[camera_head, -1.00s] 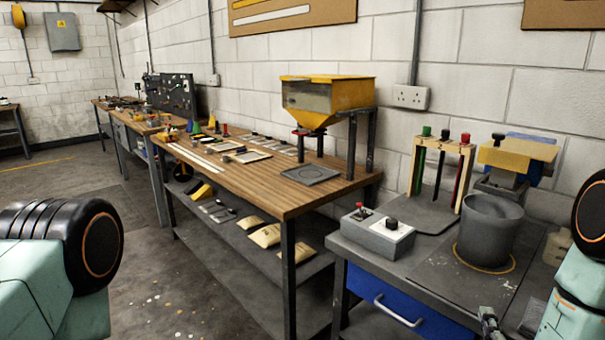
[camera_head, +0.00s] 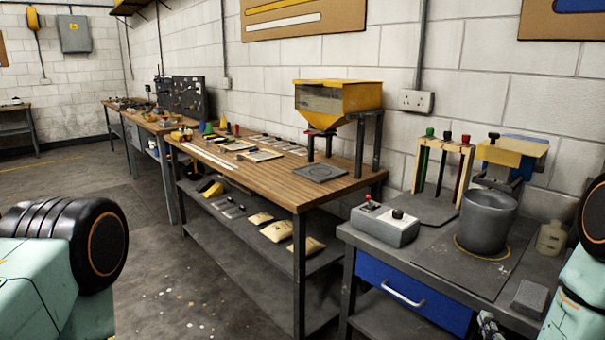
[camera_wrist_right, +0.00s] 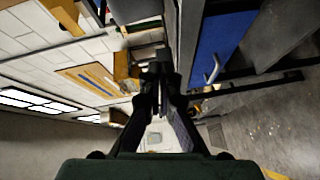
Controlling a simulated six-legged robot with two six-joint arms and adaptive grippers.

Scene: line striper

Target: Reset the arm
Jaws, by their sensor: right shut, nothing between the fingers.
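My right gripper (camera_head: 490,326) shows only in part at the bottom edge of the head view, in front of the grey bench. In the right wrist view the right gripper (camera_wrist_right: 160,62) has its two dark fingers together at the tips, with nothing between them. The wrist view is turned on its side, with the blue drawer (camera_wrist_right: 217,48) to the right of the fingers. The fingers appear clear of the bench. My left gripper is out of view; only parts of my left arm show at the left edge.
The grey bench (camera_head: 440,262) at right carries a grey bucket (camera_head: 487,222), a control box (camera_head: 385,226), a tool rack (camera_head: 443,170), a bottle (camera_head: 551,237) and a grey block (camera_head: 530,297). A wooden bench (camera_head: 290,190) with a yellow hopper (camera_head: 338,97) stands left of it. Floor at lower left is open.

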